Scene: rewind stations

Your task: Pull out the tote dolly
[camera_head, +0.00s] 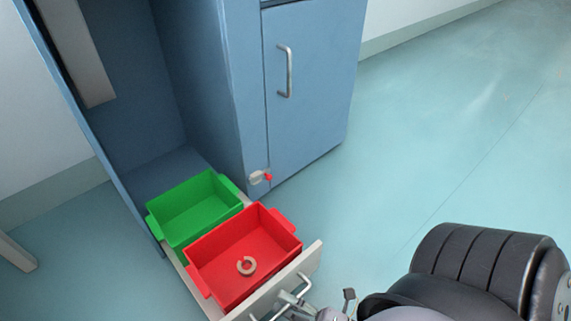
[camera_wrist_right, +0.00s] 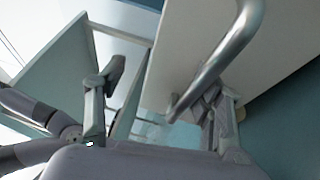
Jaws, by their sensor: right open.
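The tote dolly (camera_head: 313,259) is a low pale drawer-like carrier standing partly out of the blue cabinet's open lower bay. It bears a green tote (camera_head: 196,207) at the back and a red tote (camera_head: 228,274) in front. Its metal handle (camera_head: 304,283) is on the pale front panel. My right gripper (camera_head: 322,302) is at this handle, open, partly cut off by the picture's lower edge. In the right wrist view, the handle bar (camera_wrist_right: 215,65) slants down between my open fingers (camera_wrist_right: 155,105); contact cannot be told. My left gripper is not in view.
The blue cabinet (camera_head: 215,85) has a closed door with a handle (camera_head: 287,70) beside the bay. A small grey latch with a red knob (camera_head: 267,177) is low on the cabinet. A grey, ring-like piece (camera_head: 246,266) lies in the red tote. Floor (camera_head: 440,120) at right is clear.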

